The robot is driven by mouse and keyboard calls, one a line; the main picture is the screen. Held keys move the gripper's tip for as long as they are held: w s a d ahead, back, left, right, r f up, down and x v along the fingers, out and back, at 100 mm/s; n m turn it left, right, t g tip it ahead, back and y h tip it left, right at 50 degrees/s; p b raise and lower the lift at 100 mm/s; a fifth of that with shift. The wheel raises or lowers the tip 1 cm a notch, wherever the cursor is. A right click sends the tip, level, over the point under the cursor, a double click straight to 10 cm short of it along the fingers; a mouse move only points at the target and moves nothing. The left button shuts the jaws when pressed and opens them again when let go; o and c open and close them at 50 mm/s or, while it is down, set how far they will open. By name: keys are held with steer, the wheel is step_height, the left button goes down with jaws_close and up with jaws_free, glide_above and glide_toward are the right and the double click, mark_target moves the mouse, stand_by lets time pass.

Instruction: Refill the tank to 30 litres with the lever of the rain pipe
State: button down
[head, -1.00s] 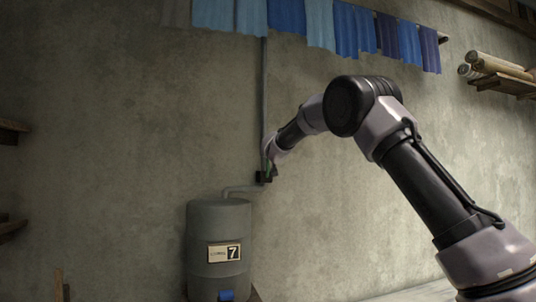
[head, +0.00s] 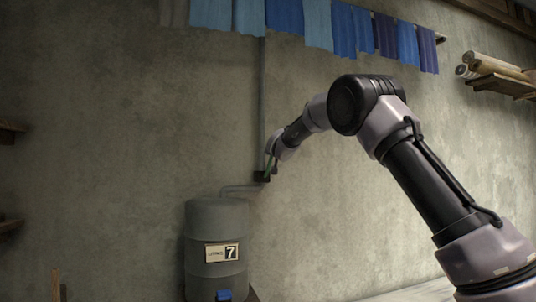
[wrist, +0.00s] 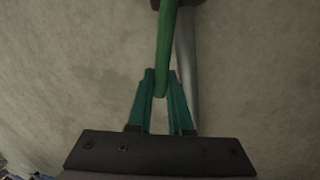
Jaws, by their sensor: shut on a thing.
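The grey tank (head: 216,272) stands against the wall in the head view, and its label plate (head: 222,253) reads 7. A grey rain pipe (head: 262,100) comes down the wall to a dark valve block (head: 261,177), and a bent spout runs from there to the tank top. The green lever (wrist: 165,45) hangs from a dark mount in the wrist view. My gripper (wrist: 161,78) is shut on the lever's lower end, with one teal finger on each side. In the head view, my gripper (head: 270,165) is small and partly hidden by my wrist.
Blue cloths (head: 285,15) hang from a rail high on the wall, above my arm. A shelf with rolls (head: 492,70) is at the upper right. Wooden shelf ends (head: 8,132) stick out at the left edge. The wall around the pipe is bare.

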steer(key=w+d+f+m+g+y, duration=0.2)
steer(key=d+f+m, duration=0.4)
steer(key=m, duration=0.5)
steer(key=shift+w+d+f, duration=0.3)
steer(key=shift+w+f, duration=0.05)
steer(key=shift+f, duration=0.85)
steer(key=c, duration=0.8)
jaws_free()
steer(key=shift+c, duration=0.2)
steer(key=v, duration=1)
steer(key=shift+s+d+r, duration=0.2)
steer(key=shift+s+r, duration=0.05)
steer(key=shift+s, duration=0.1)
